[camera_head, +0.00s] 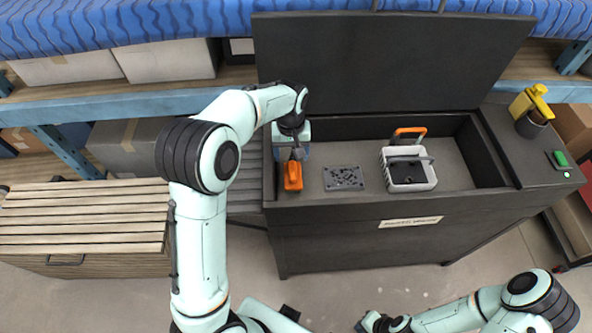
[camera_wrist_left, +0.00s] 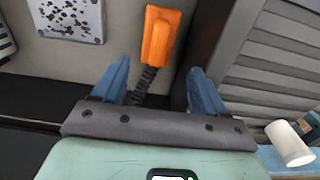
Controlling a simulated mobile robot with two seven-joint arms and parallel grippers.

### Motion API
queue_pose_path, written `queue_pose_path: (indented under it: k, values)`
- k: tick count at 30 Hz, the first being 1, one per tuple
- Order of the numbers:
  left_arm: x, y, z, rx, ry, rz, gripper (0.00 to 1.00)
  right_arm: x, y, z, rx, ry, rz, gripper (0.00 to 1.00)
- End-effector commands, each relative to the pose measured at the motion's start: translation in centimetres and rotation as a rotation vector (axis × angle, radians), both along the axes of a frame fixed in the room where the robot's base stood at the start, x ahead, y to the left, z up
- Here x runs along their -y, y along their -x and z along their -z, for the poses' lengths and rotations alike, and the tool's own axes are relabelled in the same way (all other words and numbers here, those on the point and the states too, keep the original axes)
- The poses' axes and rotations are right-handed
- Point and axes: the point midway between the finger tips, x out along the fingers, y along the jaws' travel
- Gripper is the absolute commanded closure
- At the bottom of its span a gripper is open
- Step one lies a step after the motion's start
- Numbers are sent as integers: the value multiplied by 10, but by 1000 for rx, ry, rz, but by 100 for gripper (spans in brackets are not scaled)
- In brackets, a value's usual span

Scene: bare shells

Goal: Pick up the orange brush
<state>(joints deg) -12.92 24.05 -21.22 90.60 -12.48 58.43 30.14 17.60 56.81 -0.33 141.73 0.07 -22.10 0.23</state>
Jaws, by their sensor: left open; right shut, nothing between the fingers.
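The orange brush (camera_head: 293,177) lies in the left end of the open dark chest, in the head view. Its orange part (camera_wrist_left: 158,38) shows beyond my left gripper's fingers in the left wrist view, and its dark ribbed part reaches back towards the gap between them. My left gripper (camera_head: 291,152) is open, with its blue fingers (camera_wrist_left: 160,82) pointing at the brush. I cannot tell how far above the chest floor they are. My right gripper (camera_head: 369,322) is shut and empty at the bottom edge of the head view, away from the chest.
The chest's wall (camera_head: 360,205) surrounds the brush, and its raised lid (camera_head: 390,55) stands behind. A speckled grey plate (camera_head: 343,178) and a white basket (camera_head: 409,174) with an orange-handled item lie to the right inside. A slatted wooden cabinet (camera_head: 80,220) stands left. A white cup (camera_wrist_left: 290,143) shows in the wrist view.

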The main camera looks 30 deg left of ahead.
Motion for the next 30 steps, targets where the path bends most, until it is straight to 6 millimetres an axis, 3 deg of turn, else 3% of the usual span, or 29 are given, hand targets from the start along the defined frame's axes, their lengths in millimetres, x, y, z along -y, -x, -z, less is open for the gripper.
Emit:
queue_pose_path:
  k: [1, 6, 14, 21, 30]
  values:
    - [0, 2, 14, -6, -1, -1, 28, 0, 2, 3, -3, 0, 0, 100]
    - [0, 1, 42, -4, 0, -1, 28, 0, 4, 4, -5, 1, 0, 100]
    - [1, 1, 61, -3, 1, -1, 28, 0, 3, 4, -3, 0, 0, 100]
    - [3, 1, 96, -4, 0, -1, 28, 0, 2, 2, -2, 1, 1, 100]
    - [3, 0, 105, 0, 0, -1, 28, 0, 2, 2, -2, 1, 1, 100]
